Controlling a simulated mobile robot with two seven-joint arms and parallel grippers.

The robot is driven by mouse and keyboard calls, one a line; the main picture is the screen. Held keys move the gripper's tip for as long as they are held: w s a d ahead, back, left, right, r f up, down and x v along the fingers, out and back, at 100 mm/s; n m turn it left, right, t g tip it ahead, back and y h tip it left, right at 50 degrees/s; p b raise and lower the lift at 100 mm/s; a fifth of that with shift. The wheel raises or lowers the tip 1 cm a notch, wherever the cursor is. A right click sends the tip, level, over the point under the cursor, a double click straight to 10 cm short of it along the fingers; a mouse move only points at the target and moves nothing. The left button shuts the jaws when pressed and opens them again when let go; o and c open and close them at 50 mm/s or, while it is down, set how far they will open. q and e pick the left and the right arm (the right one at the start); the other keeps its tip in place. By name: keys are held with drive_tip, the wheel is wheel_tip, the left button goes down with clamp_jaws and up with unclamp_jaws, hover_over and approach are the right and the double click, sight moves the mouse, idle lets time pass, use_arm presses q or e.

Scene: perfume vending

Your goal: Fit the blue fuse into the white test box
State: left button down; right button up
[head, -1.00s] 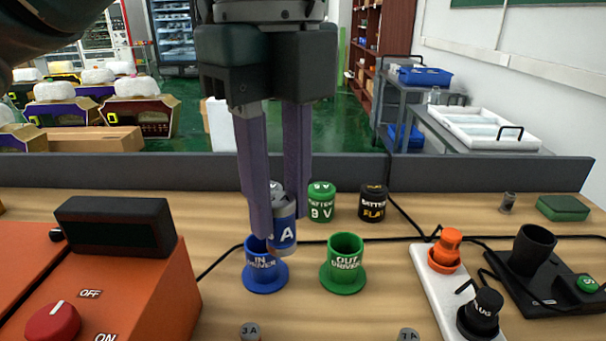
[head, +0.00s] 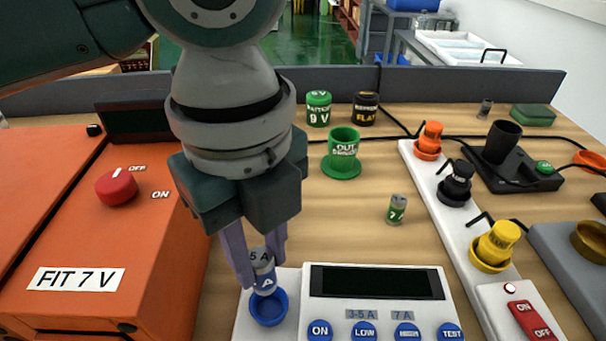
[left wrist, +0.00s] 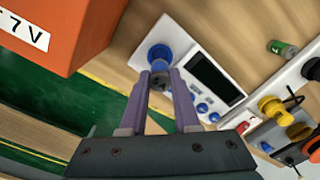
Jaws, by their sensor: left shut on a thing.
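My left gripper (head: 258,268) is shut on the blue fuse (head: 264,280), a small grey cylinder with a blue band and "5 A" on top. The fuse is upright, just above the round blue socket (head: 268,309) at the left of the white test box (head: 299,283); I cannot tell whether its lower end touches the rim. The box has a dark display and several blue buttons. In the left wrist view the purple fingers (left wrist: 160,80) reach to the blue socket (left wrist: 159,54) on the white test box (left wrist: 178,32), and the fuse is mostly hidden. My right gripper is not in view.
An orange FIT 7 V machine (head: 150,245) stands close on the left. A green OUT DRIVER cup (head: 343,150) is farther back. A white strip with coloured plugs (head: 432,176) runs along the right.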

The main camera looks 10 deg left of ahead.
sight(264, 282)
use_arm(q)
drive_tip(key=shift+f+b, duration=0.35)
drive_tip(key=shift+f, duration=2.35)
drive_tip(key=shift+f, duration=0.3)
drive_tip(key=c, duration=0.6)
unclamp_jaws()
drive_tip(key=shift+c, duration=0.2)
drive_tip(key=shift+r, duration=0.45)
wheel_tip(264, 282, up, 12)
drive_tip(key=shift+f+p, duration=0.1)
drive_tip(key=shift+p, duration=0.8)
